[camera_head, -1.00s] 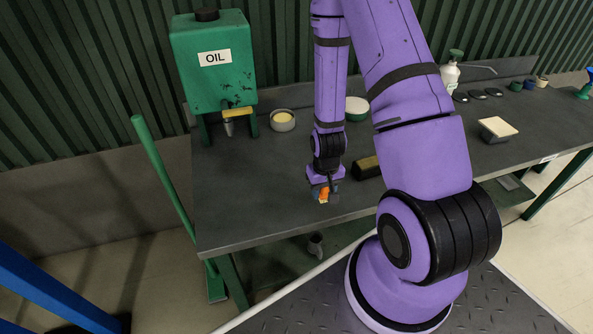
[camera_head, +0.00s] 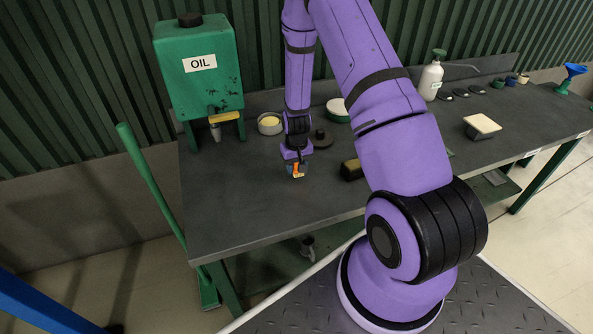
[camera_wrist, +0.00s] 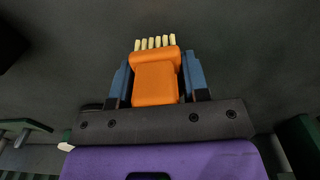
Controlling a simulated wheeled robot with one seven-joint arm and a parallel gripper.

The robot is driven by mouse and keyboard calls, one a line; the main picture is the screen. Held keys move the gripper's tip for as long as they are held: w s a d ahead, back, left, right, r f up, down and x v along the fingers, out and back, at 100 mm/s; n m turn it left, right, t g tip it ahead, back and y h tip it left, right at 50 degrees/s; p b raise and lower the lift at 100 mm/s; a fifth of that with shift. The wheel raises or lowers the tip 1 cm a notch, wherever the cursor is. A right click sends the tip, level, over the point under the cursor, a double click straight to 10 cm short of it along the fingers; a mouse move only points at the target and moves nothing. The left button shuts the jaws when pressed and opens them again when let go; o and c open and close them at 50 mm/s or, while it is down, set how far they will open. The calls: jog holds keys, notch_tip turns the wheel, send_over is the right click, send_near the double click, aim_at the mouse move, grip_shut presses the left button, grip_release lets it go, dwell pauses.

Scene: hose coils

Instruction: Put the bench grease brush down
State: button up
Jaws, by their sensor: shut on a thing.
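The bench grease brush (camera_wrist: 156,82) has an orange body and a row of short pale bristle tufts at its far end. It sits between the two blue-grey fingers of my gripper (camera_wrist: 158,78) in the wrist view, shut on its sides. In the head view the orange brush (camera_head: 298,168) shows small below my gripper (camera_head: 296,164), over the left part of the dark workbench (camera_head: 240,200). I cannot tell whether the bristles touch the bench top.
A green oil tank (camera_head: 200,75) stands at the back left. A round tin with yellow contents (camera_head: 270,124), a dark round thing (camera_head: 321,138) and a dark block (camera_head: 351,170) lie near my gripper. A green-handled broom (camera_head: 155,190) leans at the bench's left end. The front-left bench top is clear.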

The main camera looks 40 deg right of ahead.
jog(key=shift+f, duration=1.1)
jog(key=shift+f, duration=0.1)
jog(key=o, duration=1)
